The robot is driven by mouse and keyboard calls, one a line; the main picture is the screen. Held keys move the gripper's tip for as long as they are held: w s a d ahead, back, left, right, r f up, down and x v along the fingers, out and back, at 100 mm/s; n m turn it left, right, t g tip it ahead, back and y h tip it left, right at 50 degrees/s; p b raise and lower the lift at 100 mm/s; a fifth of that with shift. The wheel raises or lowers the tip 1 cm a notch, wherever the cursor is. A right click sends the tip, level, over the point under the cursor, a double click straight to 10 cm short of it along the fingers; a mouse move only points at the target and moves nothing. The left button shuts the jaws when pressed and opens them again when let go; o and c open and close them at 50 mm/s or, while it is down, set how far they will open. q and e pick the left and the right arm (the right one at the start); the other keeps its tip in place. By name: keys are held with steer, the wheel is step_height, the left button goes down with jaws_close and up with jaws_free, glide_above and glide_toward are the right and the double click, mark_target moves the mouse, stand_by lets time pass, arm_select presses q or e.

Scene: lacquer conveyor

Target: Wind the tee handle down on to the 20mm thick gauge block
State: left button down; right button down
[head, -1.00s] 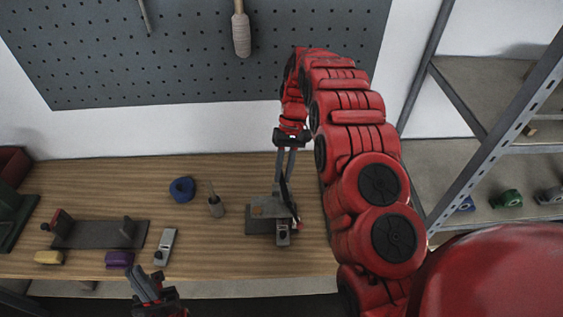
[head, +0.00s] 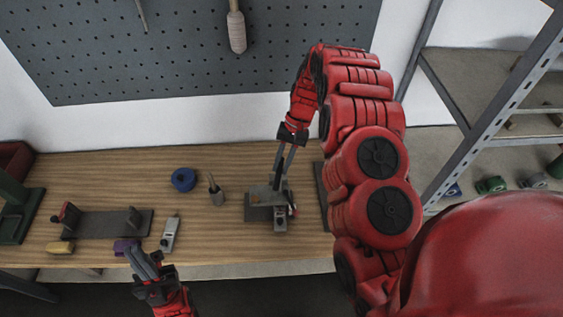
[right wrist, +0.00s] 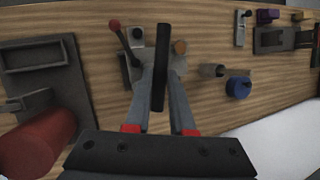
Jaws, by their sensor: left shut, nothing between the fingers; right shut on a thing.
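My right gripper (head: 280,180) points down over a small grey fixture (head: 257,213) on the bench. It is shut on a dark bar, which looks like the tee handle (right wrist: 161,65); the bar stands between its fingers in the right wrist view. A small grey block with a dark spot (head: 280,220) sits at the fixture's front; I cannot read a thickness on it. A red-ended lever (right wrist: 123,42) is beside the fixture. The fingers and bar hide whatever lies under the handle. My left gripper (head: 138,252) is shut and empty near the bench's front edge.
A blue ring (head: 183,179) and a small grey pot (head: 217,196) stand mid-bench.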

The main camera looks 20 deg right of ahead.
steer(key=c, duration=0.8)
jaws_free()
steer(key=shift+o, duration=0.2)
steer(key=shift+w+d+r, duration=0.2)
steer(key=shift+w+r, duration=0.2)
steer(key=shift+r, duration=0.4)
steer(key=v, duration=1.5)
steer(key=shift+d+r+b, duration=0.25)
steer(key=shift+r+b, duration=0.1)
steer(key=shift+b, duration=0.1)
steer(key=shift+s, duration=0.15)
